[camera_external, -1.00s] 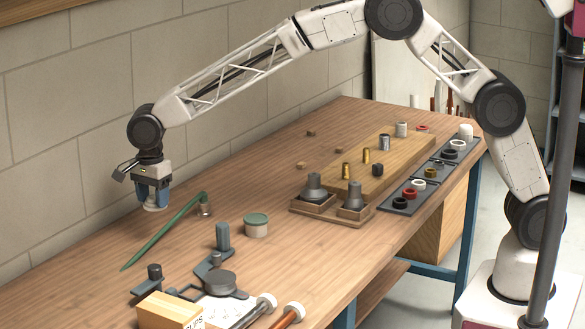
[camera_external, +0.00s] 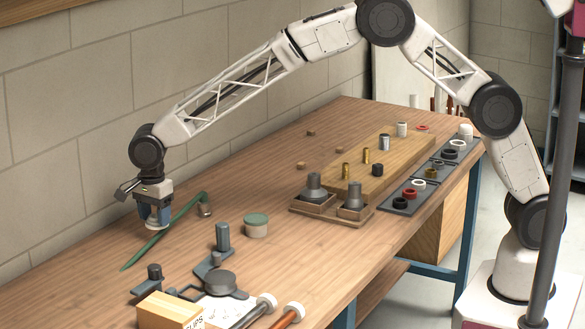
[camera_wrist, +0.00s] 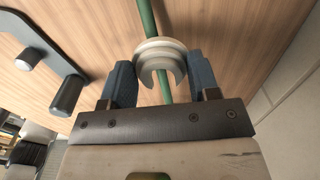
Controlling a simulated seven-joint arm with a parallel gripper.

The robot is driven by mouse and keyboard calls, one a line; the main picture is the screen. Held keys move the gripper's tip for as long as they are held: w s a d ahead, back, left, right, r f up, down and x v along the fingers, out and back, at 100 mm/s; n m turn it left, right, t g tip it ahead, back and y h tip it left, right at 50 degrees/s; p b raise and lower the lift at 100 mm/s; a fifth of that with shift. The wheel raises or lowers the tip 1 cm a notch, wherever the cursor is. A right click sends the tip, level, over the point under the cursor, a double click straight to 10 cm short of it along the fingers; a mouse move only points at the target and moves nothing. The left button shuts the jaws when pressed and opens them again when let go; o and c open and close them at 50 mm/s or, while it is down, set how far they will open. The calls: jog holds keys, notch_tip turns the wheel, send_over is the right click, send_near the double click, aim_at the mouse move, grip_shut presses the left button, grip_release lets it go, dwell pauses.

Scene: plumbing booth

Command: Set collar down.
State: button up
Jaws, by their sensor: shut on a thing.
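The collar (camera_wrist: 160,55) is a pale, ring-like piece with a slot, held between the two blue jaws of my gripper (camera_wrist: 161,76) in the wrist view. In the outside view, my gripper (camera_external: 153,213) is low over the left part of the workbench, with the collar (camera_external: 154,225) only partly visible at its tips. A green rod (camera_external: 180,216) lies on the bench and passes beneath or just behind the collar. In the wrist view, the green rod (camera_wrist: 148,18) runs behind the collar's ring. I cannot tell whether the collar touches the rod or bench.
A grey clamp-like fixture (camera_external: 217,262), a green-lidded jar (camera_external: 256,225) and a clips box (camera_external: 170,311) stand to the right and front. The block wall (camera_external: 60,150) runs close behind. Bench left of my gripper is clear.

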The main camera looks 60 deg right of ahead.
aim_at(158, 244)
jog(key=shift+f, duration=2.45)
jog(key=shift+f, duration=0.1)
jog(key=o, duration=0.9)
notch_tip(158, 244, up, 12)
jog(key=shift+r, duration=0.1)
jog(key=shift+d, duration=0.1)
